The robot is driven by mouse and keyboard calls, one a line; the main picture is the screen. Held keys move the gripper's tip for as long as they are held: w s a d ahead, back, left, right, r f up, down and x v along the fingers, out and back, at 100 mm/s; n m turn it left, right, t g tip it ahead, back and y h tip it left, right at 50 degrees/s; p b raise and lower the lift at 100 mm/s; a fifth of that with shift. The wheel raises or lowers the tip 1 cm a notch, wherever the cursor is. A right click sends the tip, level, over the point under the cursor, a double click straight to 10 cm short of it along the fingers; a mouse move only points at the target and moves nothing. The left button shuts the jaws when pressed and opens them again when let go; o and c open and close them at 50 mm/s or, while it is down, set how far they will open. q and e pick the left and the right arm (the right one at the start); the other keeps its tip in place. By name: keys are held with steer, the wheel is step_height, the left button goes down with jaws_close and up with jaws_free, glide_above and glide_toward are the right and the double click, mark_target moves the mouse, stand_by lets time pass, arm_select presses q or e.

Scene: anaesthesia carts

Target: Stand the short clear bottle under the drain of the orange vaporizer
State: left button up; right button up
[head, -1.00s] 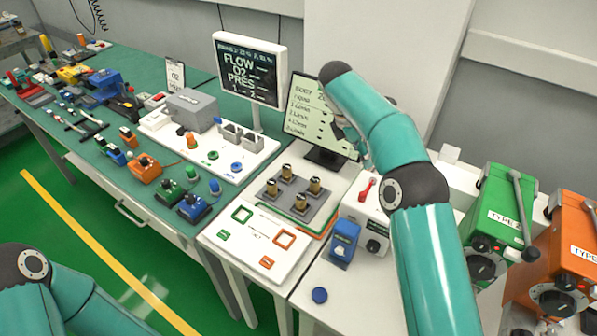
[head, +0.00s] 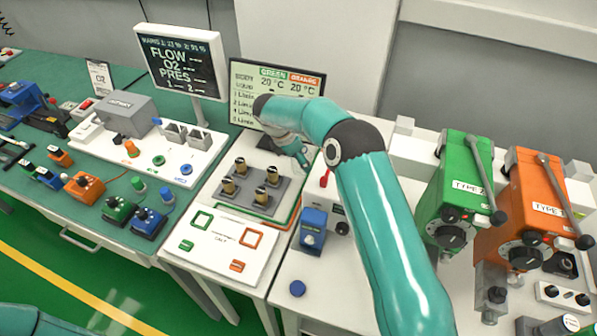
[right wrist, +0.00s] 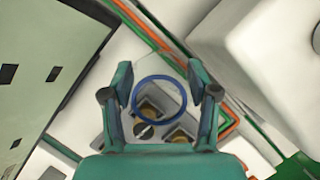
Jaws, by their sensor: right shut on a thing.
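The orange vaporizer (head: 520,215) stands at the right of the head view, labelled TYPE, with a dark dial low on its front. My right gripper (right wrist: 160,95) is shut on a clear, round thing with a blue rim (right wrist: 137,97), seemingly the short clear bottle. Brass cylinders show through it. In the head view my right gripper (head: 298,152) is in front of the monitor, and the bottle cannot be made out there. My left gripper is out of view.
Brass cylinders stand on a grey plate (head: 240,198). The monitor (head: 243,82) is behind.

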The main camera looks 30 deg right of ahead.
steer(key=shift+d+f, duration=0.15)
steer(key=shift+f, duration=2.65)
steer(key=shift+f, duration=0.1)
steer(key=o, duration=1.2)
